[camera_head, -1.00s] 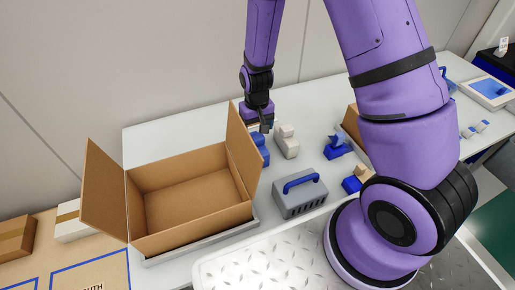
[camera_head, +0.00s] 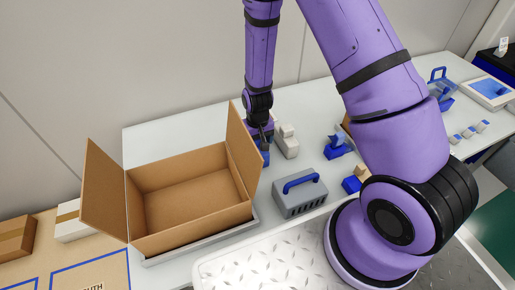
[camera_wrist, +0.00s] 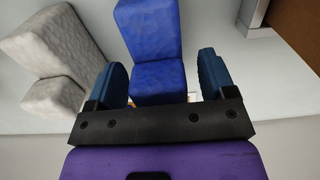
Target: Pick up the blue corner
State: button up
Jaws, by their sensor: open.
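The blue corner (camera_wrist: 151,35) is a rough-surfaced, L-shaped block. In the wrist view it lies between the two open fingers of my gripper (camera_wrist: 159,80), with a gap visible on each side. In the head view the blue corner (camera_head: 265,157) shows only in part, behind the right flap of the cardboard box and below my gripper (camera_head: 264,143). My gripper points down over it, and its fingertips are partly hidden there.
A white-grey corner block (camera_head: 288,143) stands just right of the blue one. An open, empty cardboard box (camera_head: 185,195) is close on the left, its flap (camera_head: 241,150) raised. A grey case with a blue handle (camera_head: 300,197) is in front. Other blue parts (camera_head: 337,148) lie right.

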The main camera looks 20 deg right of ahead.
jog(key=c, duration=1)
jog(key=shift+r, duration=0.1)
